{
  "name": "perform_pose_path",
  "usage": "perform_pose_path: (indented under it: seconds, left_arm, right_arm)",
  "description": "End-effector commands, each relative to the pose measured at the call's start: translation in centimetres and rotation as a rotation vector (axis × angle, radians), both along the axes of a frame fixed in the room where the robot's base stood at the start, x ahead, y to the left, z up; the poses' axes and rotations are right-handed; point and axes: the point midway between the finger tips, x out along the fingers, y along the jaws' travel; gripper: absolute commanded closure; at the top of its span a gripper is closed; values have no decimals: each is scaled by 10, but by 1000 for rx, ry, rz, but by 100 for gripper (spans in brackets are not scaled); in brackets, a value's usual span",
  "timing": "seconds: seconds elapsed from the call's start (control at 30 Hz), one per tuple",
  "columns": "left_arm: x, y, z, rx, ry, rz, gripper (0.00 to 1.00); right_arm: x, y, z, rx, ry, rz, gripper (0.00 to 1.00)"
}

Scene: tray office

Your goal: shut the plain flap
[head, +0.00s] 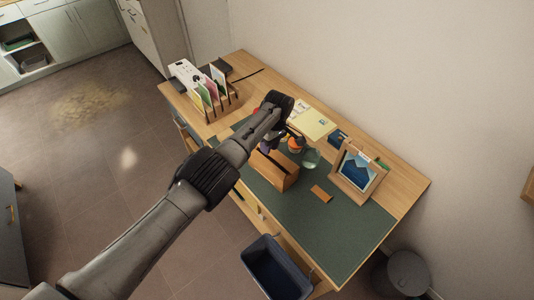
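A wooden box-like piece (274,170) with a dark top opening stands on the green desk mat (335,235), in the middle of the desk. I cannot make out for sure which part is the plain flap, or whether it is open. My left arm reaches across the desk from the lower left, and its dark gripper (291,136) is just behind and above the box. The arm hides part of the box's left side and the desk behind it. The fingers are too small and dark to tell their opening. My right gripper is not in view.
A file rack (216,106) with coloured folders stands at the back left. An orange object (296,145), a glass-like round object (311,158) and a picture frame (357,171) stand near the box. A small wooden block (321,194) lies on the mat. The mat's front right is clear.

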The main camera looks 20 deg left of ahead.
Motion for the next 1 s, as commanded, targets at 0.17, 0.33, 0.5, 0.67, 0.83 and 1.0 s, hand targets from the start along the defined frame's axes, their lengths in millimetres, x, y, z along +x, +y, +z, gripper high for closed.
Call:
perform_pose_path:
  seconds: [0.17,0.33,0.5,0.67,0.83,1.0]
  left_arm:
    - [8,-4,34,-1,-1,-1,71]
    - [12,-5,55,1,0,0,71]
    - [15,-6,67,0,1,0,71]
    - [15,-6,71,0,1,0,71]
    - [16,-6,71,0,1,0,71]
    - [13,-6,66,0,10,0,71]
  right_arm:
    - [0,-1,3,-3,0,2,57]
    - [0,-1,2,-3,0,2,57]
    - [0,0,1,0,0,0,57]
    - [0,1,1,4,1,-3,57]
    - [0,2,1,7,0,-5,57]
    - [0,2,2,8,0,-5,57]
